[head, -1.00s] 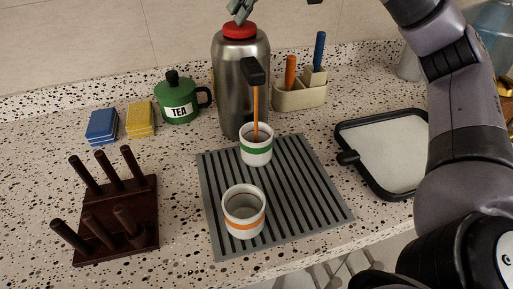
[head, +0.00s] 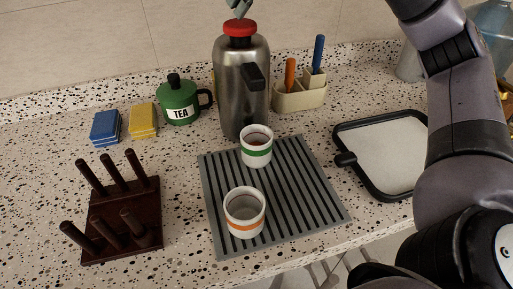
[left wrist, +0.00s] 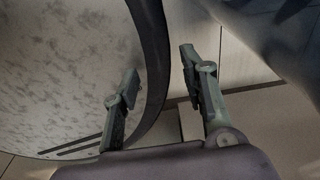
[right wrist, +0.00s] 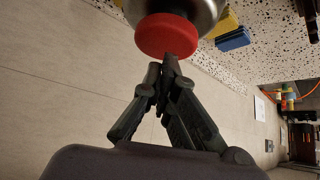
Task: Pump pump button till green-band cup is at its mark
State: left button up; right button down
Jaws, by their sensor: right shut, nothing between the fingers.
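The steel pump dispenser (head: 229,92) stands at the back of the striped grey mat (head: 305,215), with its red pump button (head: 240,28) on top and a black spout (head: 253,76) facing front. The green-band cup (head: 256,147) stands under the spout with brown liquid inside; no stream falls. The orange-band cup (head: 244,213) stands in front and looks empty. My right gripper (head: 239,8) is shut and empty just above the button; the right wrist view shows its tips (right wrist: 170,60) at the red button (right wrist: 166,35).
A dark peg rack (head: 122,222) stands at the left, with blue (head: 105,127) and yellow (head: 143,120) sponges behind it. A green TEA pot (head: 180,100), a utensil holder (head: 300,95) and a black-rimmed tray (head: 385,155) stand around the mat.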

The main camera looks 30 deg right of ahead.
jog(key=shift+f+b, duration=0.8)
jog(key=shift+f, duration=0.65)
jog(key=shift+r, duration=0.15)
jog(key=shift+r+p, duration=0.75)
jog(key=shift+r, duration=0.05)
jog(key=shift+r+p, duration=0.5)
pick_arm(q)
jog(key=shift+s+a+r, duration=0.15)
jog(key=shift+a+r, duration=0.2)
jog(key=shift+d, duration=0.3)
pick_arm(e)
jog(key=shift+f, duration=0.1)
